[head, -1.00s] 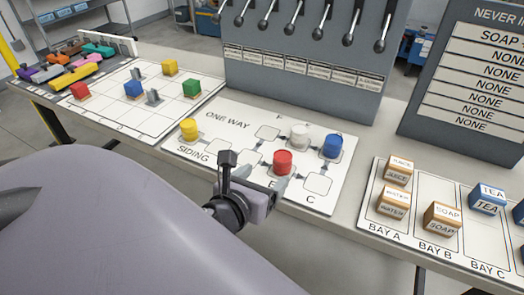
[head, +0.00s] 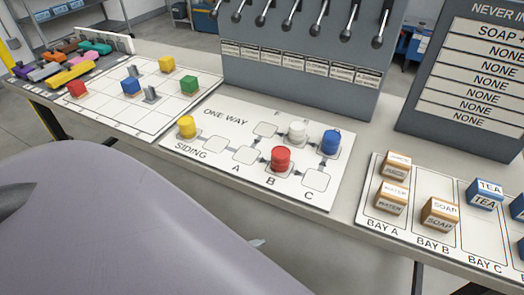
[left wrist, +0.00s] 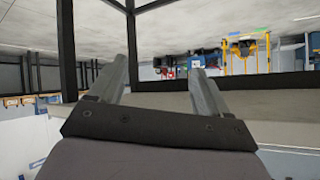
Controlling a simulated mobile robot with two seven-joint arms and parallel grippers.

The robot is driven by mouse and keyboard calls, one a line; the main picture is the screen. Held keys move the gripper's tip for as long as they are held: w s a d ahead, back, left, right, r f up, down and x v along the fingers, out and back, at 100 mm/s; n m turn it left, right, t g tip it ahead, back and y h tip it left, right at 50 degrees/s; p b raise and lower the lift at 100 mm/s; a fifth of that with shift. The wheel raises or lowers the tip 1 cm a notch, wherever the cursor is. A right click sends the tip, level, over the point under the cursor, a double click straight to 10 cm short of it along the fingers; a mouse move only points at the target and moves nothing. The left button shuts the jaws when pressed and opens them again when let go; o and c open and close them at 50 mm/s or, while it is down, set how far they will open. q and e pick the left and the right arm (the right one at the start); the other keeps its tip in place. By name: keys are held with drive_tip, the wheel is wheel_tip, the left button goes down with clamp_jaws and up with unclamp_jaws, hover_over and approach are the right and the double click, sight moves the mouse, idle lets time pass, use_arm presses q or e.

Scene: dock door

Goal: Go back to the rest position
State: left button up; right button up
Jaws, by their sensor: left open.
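My left gripper (left wrist: 160,82) shows in the left wrist view with its two fingers apart and nothing between them. In the head view my large grey left arm hides most of it. My right gripper is in neither view. On the ONE WAY board (head: 217,145) stand a yellow cylinder (head: 187,127), a red cylinder (head: 281,159), a white cylinder (head: 298,132) and a blue cylinder (head: 331,142).
The table (head: 340,234) runs across the head view. A grid board (head: 125,122) with coloured cubes is at left. Bay crates such as the SOAP box (head: 440,212) are at right. A grey lever panel (head: 295,60) and a sign board (head: 468,80) stand behind.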

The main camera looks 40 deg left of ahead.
use_arm(q)
drive_tip(key=n, duration=0.1)
drive_tip(key=s+f+n, duration=0.1)
drive_tip(key=n, duration=0.1)
drive_tip(key=shift+d+f, duration=0.1)
